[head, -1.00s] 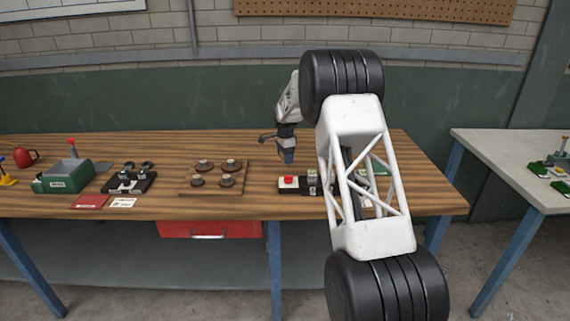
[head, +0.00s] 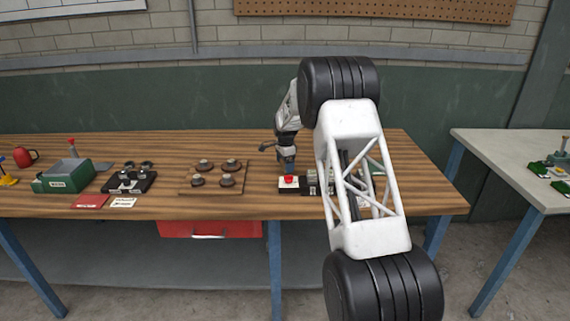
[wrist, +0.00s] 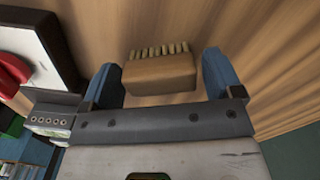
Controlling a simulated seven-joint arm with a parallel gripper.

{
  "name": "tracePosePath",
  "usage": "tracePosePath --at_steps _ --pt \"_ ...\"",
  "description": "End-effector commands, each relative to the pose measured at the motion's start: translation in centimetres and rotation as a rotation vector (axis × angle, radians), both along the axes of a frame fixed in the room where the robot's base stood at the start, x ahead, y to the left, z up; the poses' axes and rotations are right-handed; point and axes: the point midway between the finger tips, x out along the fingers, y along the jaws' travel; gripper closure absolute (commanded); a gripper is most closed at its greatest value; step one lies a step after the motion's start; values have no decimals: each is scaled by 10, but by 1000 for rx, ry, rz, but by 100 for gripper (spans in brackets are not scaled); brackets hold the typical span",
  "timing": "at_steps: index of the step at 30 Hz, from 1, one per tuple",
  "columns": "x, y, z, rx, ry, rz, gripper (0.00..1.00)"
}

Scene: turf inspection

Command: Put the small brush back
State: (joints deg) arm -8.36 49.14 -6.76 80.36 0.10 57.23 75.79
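The small brush (wrist: 160,74) is a tan wooden block with a row of pale bristles along its far edge. In the wrist view it sits between the two blue fingers of my gripper (wrist: 161,78), which are close against its ends. Its bristles point away from my palm. In the head view my gripper (head: 288,167) hangs over the wooden bench, close to a white box with a red button (head: 288,182). The brush cannot be made out there.
The red button also shows in the wrist view (wrist: 12,72). Dark items (head: 313,182) stand right of it, partly behind my arm. A board with several round knobs (head: 214,180), a black tray (head: 128,183) and a green bin (head: 64,177) lie left. Bare bench lies between board and button.

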Motion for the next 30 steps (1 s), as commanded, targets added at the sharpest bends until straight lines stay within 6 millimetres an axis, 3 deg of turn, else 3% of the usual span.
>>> tracePosePath --at_steps 17,30 --pt "0 0 10 0 0 0 7" --pt "0 0 72 0 -2 0 7"
